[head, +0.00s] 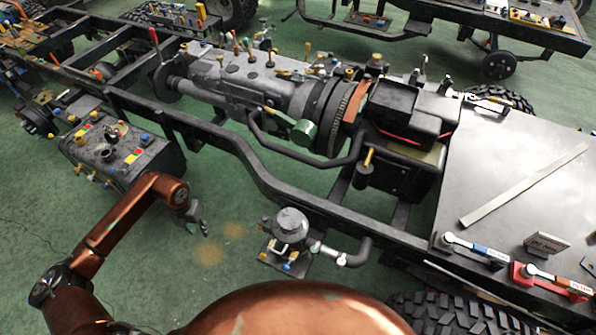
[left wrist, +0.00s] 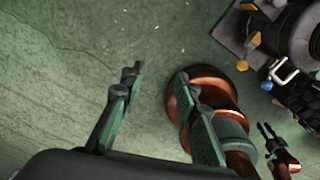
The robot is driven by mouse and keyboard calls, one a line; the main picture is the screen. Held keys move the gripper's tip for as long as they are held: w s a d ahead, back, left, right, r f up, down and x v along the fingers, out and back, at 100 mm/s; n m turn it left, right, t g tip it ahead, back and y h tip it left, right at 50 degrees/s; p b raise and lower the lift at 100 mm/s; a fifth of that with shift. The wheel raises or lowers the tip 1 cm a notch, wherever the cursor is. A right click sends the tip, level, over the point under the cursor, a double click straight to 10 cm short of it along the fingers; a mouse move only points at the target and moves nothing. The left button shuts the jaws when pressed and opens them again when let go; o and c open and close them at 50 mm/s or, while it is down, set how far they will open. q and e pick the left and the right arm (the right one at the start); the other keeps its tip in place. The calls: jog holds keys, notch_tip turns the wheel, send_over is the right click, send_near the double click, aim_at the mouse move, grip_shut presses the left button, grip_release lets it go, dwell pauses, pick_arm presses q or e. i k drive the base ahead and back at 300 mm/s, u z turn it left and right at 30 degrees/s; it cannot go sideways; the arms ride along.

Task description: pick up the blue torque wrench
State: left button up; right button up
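My left gripper (head: 197,222) hangs over the green floor, left of the chassis and far from the wrench. In the left wrist view the left gripper (left wrist: 158,76) is open, with nothing between its fingers. My right gripper (left wrist: 267,130) shows small at the right of that view, its two fingers apart and empty. It is out of the head view.
A red tray (head: 517,284) with another wrench (head: 558,282) lies right of the blue wrench. The chassis rail (head: 275,195) and a bent pipe (head: 358,252) stand between my left gripper and the table.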

aim_at(447, 240)
jog(key=z, duration=0.85)
jog(key=i, duration=0.9)
jog(key=z, duration=2.75)
